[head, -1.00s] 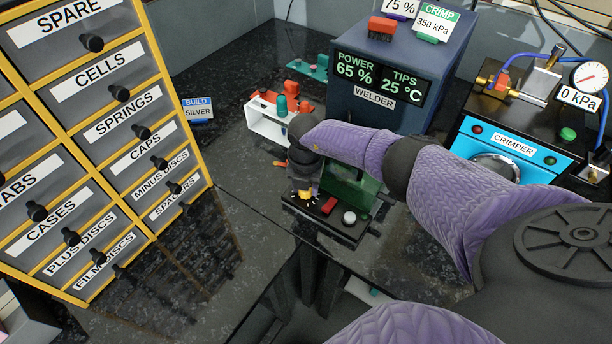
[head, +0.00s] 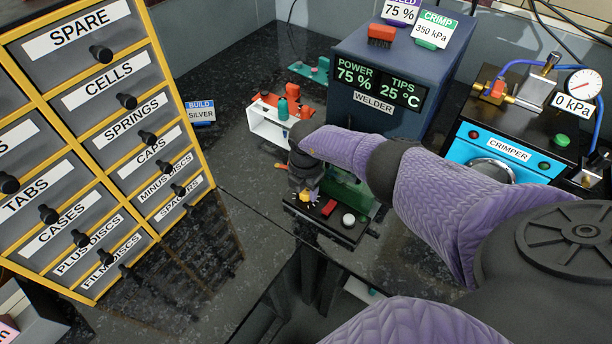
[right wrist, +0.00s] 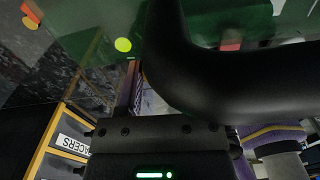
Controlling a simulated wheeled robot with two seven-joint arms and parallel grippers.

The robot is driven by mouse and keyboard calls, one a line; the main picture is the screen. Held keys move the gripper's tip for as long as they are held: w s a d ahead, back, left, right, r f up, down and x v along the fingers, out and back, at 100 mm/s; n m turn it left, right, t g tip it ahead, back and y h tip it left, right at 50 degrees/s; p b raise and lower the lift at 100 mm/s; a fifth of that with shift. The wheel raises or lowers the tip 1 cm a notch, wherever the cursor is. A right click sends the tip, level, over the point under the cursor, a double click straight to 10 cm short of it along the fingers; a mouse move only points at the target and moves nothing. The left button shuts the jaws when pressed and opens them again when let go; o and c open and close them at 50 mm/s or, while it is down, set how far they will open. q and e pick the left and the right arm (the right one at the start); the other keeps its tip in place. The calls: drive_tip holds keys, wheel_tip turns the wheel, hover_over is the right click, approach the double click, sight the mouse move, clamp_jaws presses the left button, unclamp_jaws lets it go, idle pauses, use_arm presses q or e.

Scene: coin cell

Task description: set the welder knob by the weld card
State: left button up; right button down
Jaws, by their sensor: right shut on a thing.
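The welder (head: 405,75) is a dark blue box whose display (head: 377,84) reads power 75 % and tips 25 °C. The weld card (head: 402,10), purple and white, stands on top and reads 75 %; its upper edge is cut off. The right wrist view shows a dark finger close up, not the knob clearly. My left gripper is not in view.
A red block (head: 329,208) and a white button (head: 349,219) sit beside the knob. The labelled drawer cabinet (head: 187,130) stands at left, the crimper (head: 507,150) at right. A white rack (head: 268,125) stands behind. Bare dark worktop (head: 235,165) lies between cabinet and panel.

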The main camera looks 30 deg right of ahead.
sight(306, 190)
drive_tip(key=shift+c, duration=1.2)
unclamp_jaws()
wheel_tip(306, 190, up, 10)
drive_tip(key=p, duration=0.5)
drive_tip(key=shift+p, duration=0.4)
